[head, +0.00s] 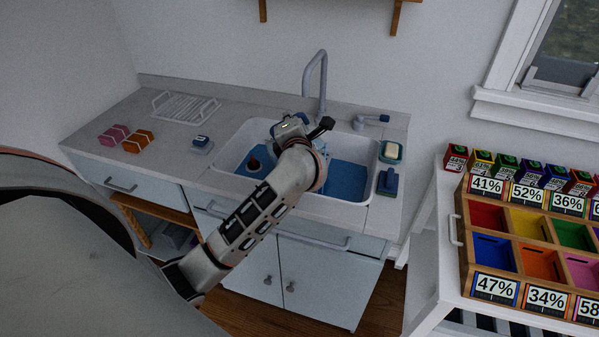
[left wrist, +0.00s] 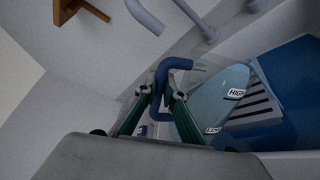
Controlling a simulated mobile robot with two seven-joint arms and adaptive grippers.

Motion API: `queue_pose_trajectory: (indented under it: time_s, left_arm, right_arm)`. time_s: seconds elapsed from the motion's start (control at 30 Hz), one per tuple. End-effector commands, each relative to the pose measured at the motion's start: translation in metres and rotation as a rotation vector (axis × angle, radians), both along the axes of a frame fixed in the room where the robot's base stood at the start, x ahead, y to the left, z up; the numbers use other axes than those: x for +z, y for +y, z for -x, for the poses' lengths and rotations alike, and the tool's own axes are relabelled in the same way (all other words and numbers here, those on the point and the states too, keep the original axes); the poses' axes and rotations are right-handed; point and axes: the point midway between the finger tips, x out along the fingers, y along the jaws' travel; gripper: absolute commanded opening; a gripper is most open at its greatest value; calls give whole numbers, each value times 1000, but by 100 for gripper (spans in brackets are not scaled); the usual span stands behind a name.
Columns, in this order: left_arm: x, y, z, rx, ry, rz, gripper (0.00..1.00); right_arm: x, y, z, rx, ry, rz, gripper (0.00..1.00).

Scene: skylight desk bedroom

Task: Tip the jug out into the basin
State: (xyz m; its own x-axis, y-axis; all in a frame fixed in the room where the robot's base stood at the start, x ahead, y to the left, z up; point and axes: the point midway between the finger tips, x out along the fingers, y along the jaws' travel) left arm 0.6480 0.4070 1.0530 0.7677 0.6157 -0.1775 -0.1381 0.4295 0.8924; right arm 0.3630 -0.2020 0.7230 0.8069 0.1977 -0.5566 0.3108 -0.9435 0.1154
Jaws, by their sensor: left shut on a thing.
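The white basin (head: 228,153) is set in the counter, with blue areas inside. My left gripper (left wrist: 160,92) is shut on the dark blue handle (left wrist: 163,72) of the jug. In the left wrist view the jug's pale, see-through body (left wrist: 205,97) carries HIGH and LOW labels and sits over the blue of the basin (left wrist: 298,75). In the head view my left arm reaches over the middle of the basin, and my wrist hides the fingers and most of the jug. I cannot tell how far the jug is tilted. My right gripper is out of view.
A grey faucet (head: 317,75) rises behind the basin. A soap dish (head: 391,152) and a blue item (head: 387,182) lie on its right. A drying rack (head: 186,107) and pink and orange sponges (head: 138,141) lie left. A cart with a coloured tray (head: 462,215) stands right.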

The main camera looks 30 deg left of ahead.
Motion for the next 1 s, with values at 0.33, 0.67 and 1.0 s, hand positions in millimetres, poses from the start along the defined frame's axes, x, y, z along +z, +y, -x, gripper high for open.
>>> queue_pose_trajectory:
  time_s: [0.33,0.67,1.0]
  left_arm:
    - [8,-4,-5,0,37,-44,0]
    - [9,-6,-6,0,51,-58,0]
    - [9,-6,-6,0,52,-60,0]
  right_arm:
    - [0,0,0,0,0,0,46]
    - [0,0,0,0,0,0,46]
    - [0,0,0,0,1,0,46]
